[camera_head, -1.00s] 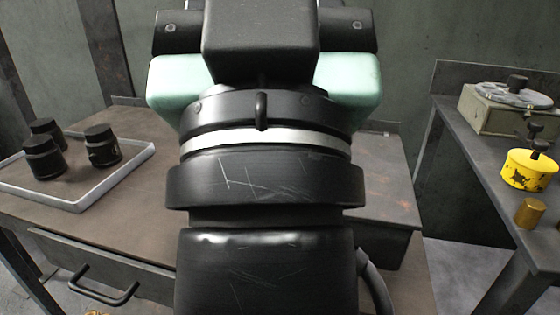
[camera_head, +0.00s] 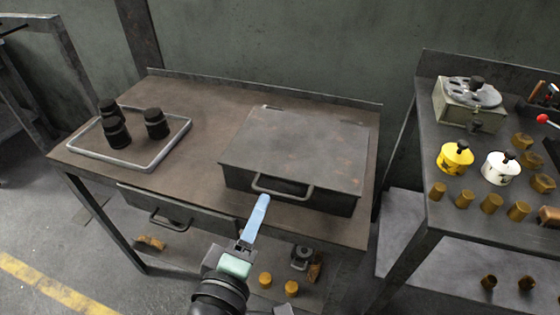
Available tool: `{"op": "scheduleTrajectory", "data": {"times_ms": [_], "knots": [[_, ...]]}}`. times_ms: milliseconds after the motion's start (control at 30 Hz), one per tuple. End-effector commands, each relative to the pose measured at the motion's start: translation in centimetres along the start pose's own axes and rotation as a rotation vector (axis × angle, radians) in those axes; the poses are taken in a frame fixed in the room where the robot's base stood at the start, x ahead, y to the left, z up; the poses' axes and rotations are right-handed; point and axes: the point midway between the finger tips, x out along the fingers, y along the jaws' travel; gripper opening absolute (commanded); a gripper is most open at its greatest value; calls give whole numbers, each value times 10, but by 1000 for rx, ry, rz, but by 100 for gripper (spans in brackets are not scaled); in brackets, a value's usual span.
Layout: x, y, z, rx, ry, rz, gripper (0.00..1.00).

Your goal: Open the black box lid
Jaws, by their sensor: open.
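The black box (camera_head: 290,195) stands on the right half of the brown table, its dark flat lid (camera_head: 300,147) lying closed on top. A curved handle (camera_head: 283,190) sticks out at the front, near the lid's front edge. My gripper (camera_head: 262,203) is in front of the box, just left of and below the handle. It is open and empty, with a light blue finger pointing up toward the handle; the second finger is not clearly seen. I cannot tell whether the finger touches the handle, but it looks apart from it.
A white-rimmed tray (camera_head: 150,167) with black cylindrical parts (camera_head: 156,123) lies on the table's left. A drawer (camera_head: 190,213) with its own handle is below the tabletop. A right-hand bench (camera_head: 440,215) holds yellow and white pots and several brass pieces. A wall rises behind.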

Motion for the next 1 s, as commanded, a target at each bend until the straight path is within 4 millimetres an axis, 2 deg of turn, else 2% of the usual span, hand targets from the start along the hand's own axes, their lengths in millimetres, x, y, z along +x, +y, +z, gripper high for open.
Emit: {"op": "scheduleTrajectory", "data": {"times_ms": [33,200,367,467,800,1000], "knots": [[-10,-1,1,-82,-18,-28,42],[-27,-20,12,-247,-51,-64,42],[-22,-25,15,-279,-58,-67,42],[-8,-25,16,-276,-58,-65,42],[62,-29,20,-272,-58,-65,42],[90,-31,22,-273,-56,-66,42]]}}
